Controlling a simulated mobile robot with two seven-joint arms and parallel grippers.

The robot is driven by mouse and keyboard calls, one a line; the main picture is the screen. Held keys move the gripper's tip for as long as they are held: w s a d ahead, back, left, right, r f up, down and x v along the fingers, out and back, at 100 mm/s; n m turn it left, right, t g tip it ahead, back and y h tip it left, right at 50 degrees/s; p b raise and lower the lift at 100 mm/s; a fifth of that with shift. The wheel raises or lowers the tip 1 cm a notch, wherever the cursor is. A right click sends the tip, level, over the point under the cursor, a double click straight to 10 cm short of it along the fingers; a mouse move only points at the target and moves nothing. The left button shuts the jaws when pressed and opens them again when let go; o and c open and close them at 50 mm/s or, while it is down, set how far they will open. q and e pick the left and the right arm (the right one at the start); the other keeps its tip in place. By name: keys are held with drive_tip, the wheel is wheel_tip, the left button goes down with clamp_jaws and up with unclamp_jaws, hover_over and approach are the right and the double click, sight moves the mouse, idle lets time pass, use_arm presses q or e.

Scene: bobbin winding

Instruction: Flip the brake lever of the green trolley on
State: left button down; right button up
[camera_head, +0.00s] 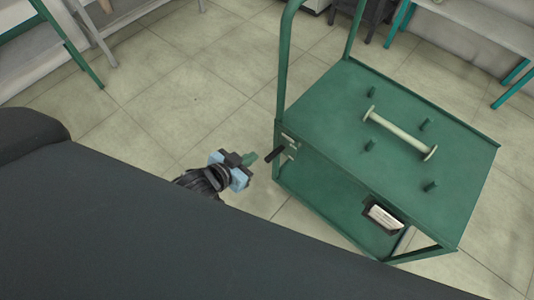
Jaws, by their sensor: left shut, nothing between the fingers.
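The green trolley (320,110) stands at the right of the head view, with a raised handle frame at its left end. Its brake lever (275,154) is a short dark handle on a light metal bracket at the trolley's near left corner, and it points down to the left. My right gripper is not in view.
A pale bobbin (400,132) lies on the trolley top among several green pegs (371,92). Tiled floor (140,100) is clear left of the trolley. Benches with green legs (70,45) stand at the back.

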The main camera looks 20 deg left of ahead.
use_arm(q)
drive_tip(key=b, duration=0.2)
hover_over(267, 160)
drive_tip(key=w, duration=0.2)
drive_tip(key=f, duration=0.5)
drive_tip(key=shift+s+d+f, duration=0.1)
drive_tip(key=shift+s+d, duration=0.05)
drive_tip(key=shift+d, duration=0.1)
drive_tip(key=shift+s+a+f, duration=0.1)
drive_tip(key=shift+s+f, duration=0.15)
drive_tip(key=shift+f, duration=0.4)
drive_tip(key=shift+s+a+f, duration=0.1)
drive_tip(key=shift+s+f, duration=0.15)
drive_tip(key=shift+f, duration=0.35)
drive_tip(key=shift+s+f+b, duration=0.15)
drive_tip(key=shift+f+b, duration=0.2)
drive_tip(key=shift+f, duration=0.2)
drive_tip(key=shift+s+a+f+b, duration=0.15)
drive_tip(key=shift+f+b, duration=0.1)
drive_tip(key=shift+b, duration=0.2)
drive_tip(key=shift+t+b, duration=0.3)
drive_tip(key=shift+b, duration=0.05)
